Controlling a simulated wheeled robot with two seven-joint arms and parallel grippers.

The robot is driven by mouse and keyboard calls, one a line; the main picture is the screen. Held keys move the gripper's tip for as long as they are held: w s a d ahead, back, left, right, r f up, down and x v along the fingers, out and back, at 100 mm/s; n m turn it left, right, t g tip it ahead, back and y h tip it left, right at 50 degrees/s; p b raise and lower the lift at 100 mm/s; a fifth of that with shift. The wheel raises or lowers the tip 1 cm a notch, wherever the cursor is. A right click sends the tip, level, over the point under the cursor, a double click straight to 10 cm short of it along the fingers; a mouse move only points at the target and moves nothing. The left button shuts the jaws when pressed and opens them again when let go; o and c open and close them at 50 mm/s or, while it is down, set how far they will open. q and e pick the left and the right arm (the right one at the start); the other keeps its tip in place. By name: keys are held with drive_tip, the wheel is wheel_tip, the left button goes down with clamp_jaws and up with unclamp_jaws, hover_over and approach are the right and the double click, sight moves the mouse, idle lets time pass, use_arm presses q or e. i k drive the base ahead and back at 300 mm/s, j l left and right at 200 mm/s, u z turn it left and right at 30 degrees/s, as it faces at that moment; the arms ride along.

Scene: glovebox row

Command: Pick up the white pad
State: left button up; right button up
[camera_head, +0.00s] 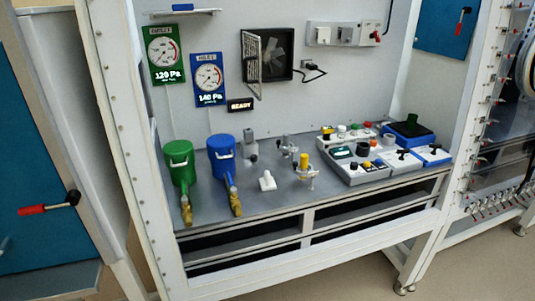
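A small white piece (267,182) stands on the grey worktop, right of the blue canister, with a flat base and a short upright part. It is the only loose white thing I can make out on the bare worktop, but it is too small to tell if it is the white pad. Nothing touches it. Neither of my grippers shows in the head view.
A green canister (179,163) and a blue canister (221,157) with brass fittings stand to its left. A clamp holding a yellow cylinder (304,161) stands close on its right. Control boxes (362,171) fill the right side. The front worktop strip is bare.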

sight(266, 183)
drive_tip(key=i+l+u, duration=0.35)
drive_tip(key=l, duration=0.25)
drive_tip(key=i+l+u, duration=0.15)
drive_tip(key=l, duration=0.15)
drive_tip(key=i+l+u, duration=0.2)
drive_tip(key=l, duration=0.15)
drive_tip(key=k, duration=0.05)
